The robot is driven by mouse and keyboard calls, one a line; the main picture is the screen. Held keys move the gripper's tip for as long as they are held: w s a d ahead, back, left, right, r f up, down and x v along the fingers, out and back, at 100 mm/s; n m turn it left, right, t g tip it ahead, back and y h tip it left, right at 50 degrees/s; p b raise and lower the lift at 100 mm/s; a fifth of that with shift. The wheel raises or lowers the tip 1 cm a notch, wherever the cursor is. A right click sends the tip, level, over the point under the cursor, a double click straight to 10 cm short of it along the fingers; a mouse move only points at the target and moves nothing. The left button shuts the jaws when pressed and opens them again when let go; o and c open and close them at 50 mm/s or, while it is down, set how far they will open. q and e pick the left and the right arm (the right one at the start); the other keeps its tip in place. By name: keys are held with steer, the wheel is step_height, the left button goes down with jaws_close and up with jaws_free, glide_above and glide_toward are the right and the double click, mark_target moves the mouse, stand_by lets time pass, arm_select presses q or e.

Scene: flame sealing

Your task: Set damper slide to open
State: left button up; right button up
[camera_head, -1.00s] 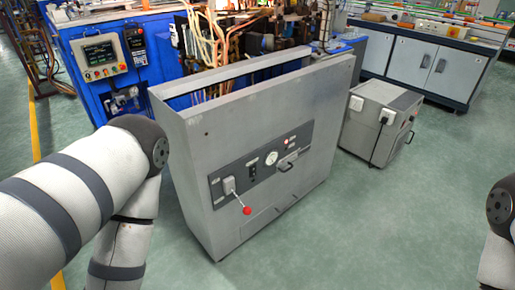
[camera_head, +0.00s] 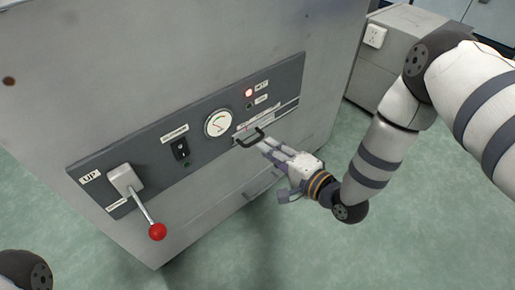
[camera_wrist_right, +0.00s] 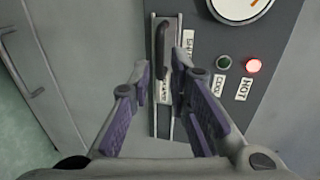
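The damper slide's black handle (camera_head: 250,138) sits at the left end of its track on the dark panel. In the right wrist view the handle (camera_wrist_right: 161,46) is at the upper end of the track (camera_wrist_right: 165,125), beside a white label that seems to read "SHUT". My right gripper (camera_head: 264,148) is at the handle in the head view. In the wrist view my right gripper (camera_wrist_right: 163,72) is open, with a fingertip on each side of the handle's lower end. A gap shows between fingers and handle; I cannot tell whether they touch. My left gripper is out of view.
The panel has a gauge (camera_head: 218,123), a black switch (camera_head: 181,149), a lit red lamp (camera_head: 249,92) labelled "HOT" in the wrist view, and a red-knobbed lever (camera_head: 157,231). A grey box (camera_head: 398,45) stands behind my right arm. Green floor in front is clear.

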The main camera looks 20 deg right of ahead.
mark_target(255, 140)
steer(key=b+x, duration=0.1)
steer(key=x, duration=0.5)
steer(key=shift+w, duration=0.1)
jaws_close()
